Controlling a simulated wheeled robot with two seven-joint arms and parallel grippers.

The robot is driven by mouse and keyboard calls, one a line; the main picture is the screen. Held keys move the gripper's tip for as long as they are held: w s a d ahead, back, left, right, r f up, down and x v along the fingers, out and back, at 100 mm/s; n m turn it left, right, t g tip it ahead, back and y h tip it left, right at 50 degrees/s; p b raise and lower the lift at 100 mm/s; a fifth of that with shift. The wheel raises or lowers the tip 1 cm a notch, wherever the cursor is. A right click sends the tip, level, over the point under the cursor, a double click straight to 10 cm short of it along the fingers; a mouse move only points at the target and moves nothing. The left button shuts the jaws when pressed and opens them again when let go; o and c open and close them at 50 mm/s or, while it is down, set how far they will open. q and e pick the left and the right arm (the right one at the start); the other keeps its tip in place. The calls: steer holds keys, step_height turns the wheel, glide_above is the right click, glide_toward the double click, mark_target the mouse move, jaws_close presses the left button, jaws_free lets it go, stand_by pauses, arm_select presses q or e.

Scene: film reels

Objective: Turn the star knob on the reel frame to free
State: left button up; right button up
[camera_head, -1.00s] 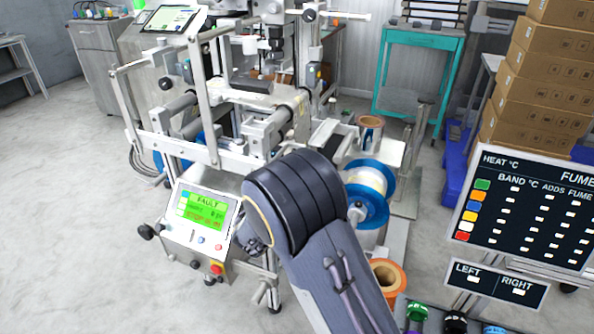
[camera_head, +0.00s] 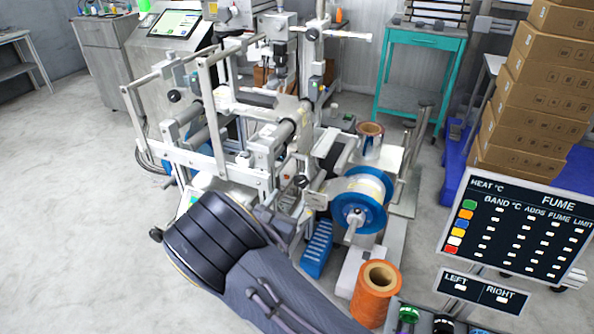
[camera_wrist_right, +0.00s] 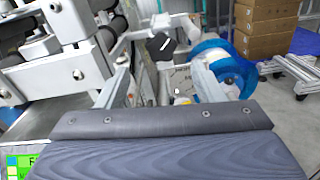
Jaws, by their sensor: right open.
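A dark star knob (camera_head: 300,181) sits on the reel frame (camera_head: 262,180), just left of the blue-flanged reel (camera_head: 360,200). In the right wrist view the dark knob (camera_wrist_right: 160,46) shows ahead, between and beyond my finger tips. My right gripper (camera_head: 282,214) is below and left of the knob, partly hidden behind my wrist. In the wrist view its two fingers (camera_wrist_right: 158,72) stand wide apart, with nothing between them. They look apart from the knob. I cannot read the knob's marking. My left gripper is out of view.
An orange spool (camera_head: 376,292) stands at the front right, and a blue slotted part (camera_head: 317,248) lies below the reel. A signboard (camera_head: 515,235) is at the right. Stacked boxes (camera_head: 530,90) stand behind. The floor at the left is clear.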

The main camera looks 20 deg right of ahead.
mark_target(300, 182)
steer(key=shift+m, duration=0.5)
steer(key=x, duration=0.7)
steer(key=shift+w+d+r, duration=0.1)
steer(key=shift+d+r, duration=0.05)
steer(key=shift+d, duration=0.15)
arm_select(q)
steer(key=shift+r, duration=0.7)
arm_select(e)
steer(key=c, duration=1)
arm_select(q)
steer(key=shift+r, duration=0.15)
